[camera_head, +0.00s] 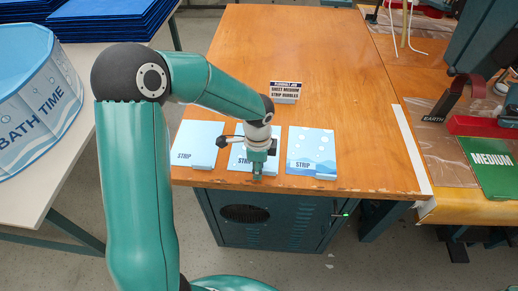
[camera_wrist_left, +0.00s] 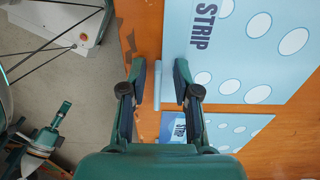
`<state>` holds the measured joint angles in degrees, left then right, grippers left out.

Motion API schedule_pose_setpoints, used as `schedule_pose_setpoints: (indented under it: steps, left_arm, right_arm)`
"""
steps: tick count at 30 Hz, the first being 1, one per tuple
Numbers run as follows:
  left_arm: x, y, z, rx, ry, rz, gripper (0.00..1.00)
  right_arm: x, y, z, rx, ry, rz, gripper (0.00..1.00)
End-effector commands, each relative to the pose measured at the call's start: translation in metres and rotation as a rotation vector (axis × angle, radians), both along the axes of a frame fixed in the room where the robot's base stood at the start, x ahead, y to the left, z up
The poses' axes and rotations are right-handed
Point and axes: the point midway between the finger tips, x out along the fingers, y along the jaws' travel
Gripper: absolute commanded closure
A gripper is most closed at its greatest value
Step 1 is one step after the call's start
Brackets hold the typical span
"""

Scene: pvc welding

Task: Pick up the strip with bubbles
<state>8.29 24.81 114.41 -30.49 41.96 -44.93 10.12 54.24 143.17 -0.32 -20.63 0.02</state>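Three light blue cards marked STRIP lie in a row along the table's front edge. The middle one (camera_head: 236,154) is partly hidden by my left gripper (camera_head: 257,174); in the left wrist view this middle strip (camera_wrist_left: 225,55) shows large white bubbles. The right strip (camera_head: 325,148) has smaller bubbles and also shows in the left wrist view (camera_wrist_left: 212,136). My left gripper (camera_wrist_left: 160,80) is open around the middle strip's small tab (camera_wrist_left: 157,88), with gaps on both sides. My right gripper (camera_wrist_left: 62,112) seems to show at lower left, its fingers unclear.
A sign (camera_head: 285,92) reads sheet medium, strip bubbles. A round BATH TIME tub (camera_head: 40,105) and dark blue stacks (camera_head: 105,18) stand left. A green MEDIUM sheet (camera_head: 492,165) and a red-handled machine lie right.

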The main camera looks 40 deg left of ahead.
Motion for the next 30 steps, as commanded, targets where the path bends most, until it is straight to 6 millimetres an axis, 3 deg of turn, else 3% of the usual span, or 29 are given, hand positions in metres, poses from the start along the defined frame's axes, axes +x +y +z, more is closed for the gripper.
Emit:
schedule_pose_setpoints:
  steps: [1,4,5,22,30]
  left_arm:
    - [0.0,0.0,0.0,0.0,0.0,0.0,0.82]
    - [0.0,0.0,0.0,0.0,0.0,0.0,0.99]
    - [0.0,0.0,0.0,0.0,0.0,0.0,1.0]
    - [0.0,0.0,0.002,0.001,-0.001,0.0,1.0]
    - [0.002,0.0,0.024,0.001,-0.005,0.001,1.0]
  right_arm:
    - [0.0,0.0,0.0,0.0,0.0,0.0,0.6]
    - [0.0,0.0,0.0,0.0,0.0,0.0,0.6]
    - [0.0,0.0,0.0,0.0,0.0,0.0,0.6]
    - [0.0,0.0,0.0,0.0,0.0,0.0,0.6]
    - [0.0,0.0,0.002,0.0,0.0,0.0,0.6]
